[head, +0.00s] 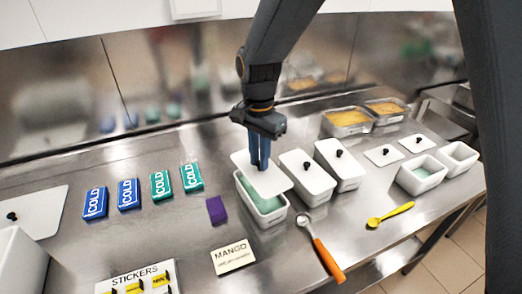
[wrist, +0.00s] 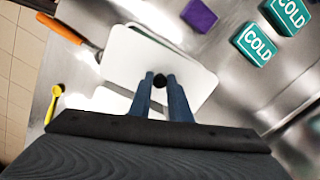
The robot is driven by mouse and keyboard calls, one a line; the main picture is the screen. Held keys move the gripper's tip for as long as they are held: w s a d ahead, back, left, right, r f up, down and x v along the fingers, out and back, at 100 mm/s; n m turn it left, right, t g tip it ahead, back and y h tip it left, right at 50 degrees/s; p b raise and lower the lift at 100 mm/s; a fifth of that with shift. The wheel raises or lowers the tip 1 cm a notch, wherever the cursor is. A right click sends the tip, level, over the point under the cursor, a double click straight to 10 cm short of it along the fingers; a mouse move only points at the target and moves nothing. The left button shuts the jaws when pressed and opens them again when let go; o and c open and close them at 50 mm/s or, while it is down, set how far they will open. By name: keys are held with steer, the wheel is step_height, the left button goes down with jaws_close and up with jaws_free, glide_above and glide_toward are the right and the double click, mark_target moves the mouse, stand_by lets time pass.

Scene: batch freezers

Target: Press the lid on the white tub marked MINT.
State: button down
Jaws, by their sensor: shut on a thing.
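My gripper (head: 260,165) is shut on the black knob (wrist: 159,80) of a white lid (wrist: 130,55). In the head view the lid (head: 279,182) is over an open white tub (head: 264,220) with pale green contents. The lid looks turned against the tub's rim and leaves its front part uncovered. Whether the lid touches the rim I cannot tell. No MINT mark is readable on this tub. A card (head: 233,257) reading MANGO lies in front of it.
Two lidded white tubs (head: 308,185) stand close to the right. Several blue and teal COLD packs (head: 127,195) and a purple block (head: 216,210) lie left. An orange-handled scoop (head: 328,260) and a yellow spoon (head: 390,215) lie in front. Smaller open tubs (head: 422,183) stand far right.

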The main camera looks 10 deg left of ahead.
steer(key=shift+f+b, duration=1.7)
steer(key=shift+f, duration=0.25)
steer(key=shift+s+f+b, duration=0.1)
steer(key=shift+f+b, duration=0.3)
steer(key=shift+f, duration=0.8)
steer(key=shift+s+r+m+p, duration=0.1)
steer(key=shift+m+p, duration=0.3)
steer(key=shift+p, duration=0.3)
steer(key=shift+f+p, duration=0.25)
steer(key=shift+p, duration=0.2)
stand_by(0.6)
steer(key=c, duration=1.1)
jaws_free()
steer(key=shift+r+p, duration=2.85)
steer(key=shift+r, duration=0.7)
